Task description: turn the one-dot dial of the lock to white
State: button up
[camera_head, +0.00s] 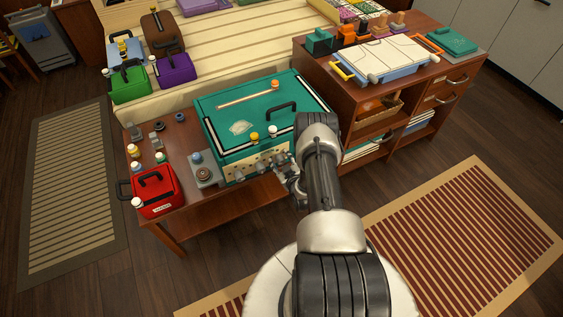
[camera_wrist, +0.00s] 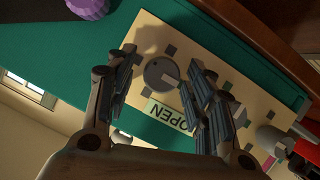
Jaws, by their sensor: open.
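The teal case (camera_head: 262,112) stands on the wooden table, with a cream lock panel (camera_head: 258,164) on its front side. In the wrist view the cream panel (camera_wrist: 222,72) carries a round grey dial (camera_wrist: 161,73) with a notch on one side, and dark square marks around it. A pale green "OPEN" label (camera_wrist: 168,115) lies beside the dial. I cannot make out dots that tell which dial this is, or a white mark. My gripper (camera_wrist: 164,66) is open, its fingers on either side of the dial; contact cannot be told. It also shows at the panel in the head view (camera_head: 284,170).
A red case (camera_head: 158,192) and a grey device (camera_head: 203,172) stand left of the teal case. Small bottles stand on the table's left part. A wooden shelf unit (camera_head: 355,98) stands close on the right. A purple knob (camera_wrist: 88,8) shows in the wrist view.

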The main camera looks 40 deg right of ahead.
jog(key=shift+c, duration=0.4)
jog(key=c, duration=1)
jog(key=n+h, duration=0.2)
jog(key=n, duration=0.1)
jog(key=shift+a+f, duration=0.15)
jog(key=shift+a, duration=0.1)
jog(key=n+h, duration=0.2)
jog(key=n, duration=0.1)
jog(key=shift+f+n, duration=0.15)
jog(key=shift+n, duration=0.15)
jog(key=n+t, duration=0.1)
jog(key=n, duration=0.1)
jog(key=n+h, duration=0.1)
jog(key=n, duration=0.1)
jog(key=shift+f+t+h, duration=0.2)
jog(key=shift+t+h, duration=0.1)
jog(key=shift+t, duration=0.1)
jog(key=shift+n+t, duration=0.6)
jog(key=shift+n, duration=1.2)
jog(key=shift+h, duration=0.3)
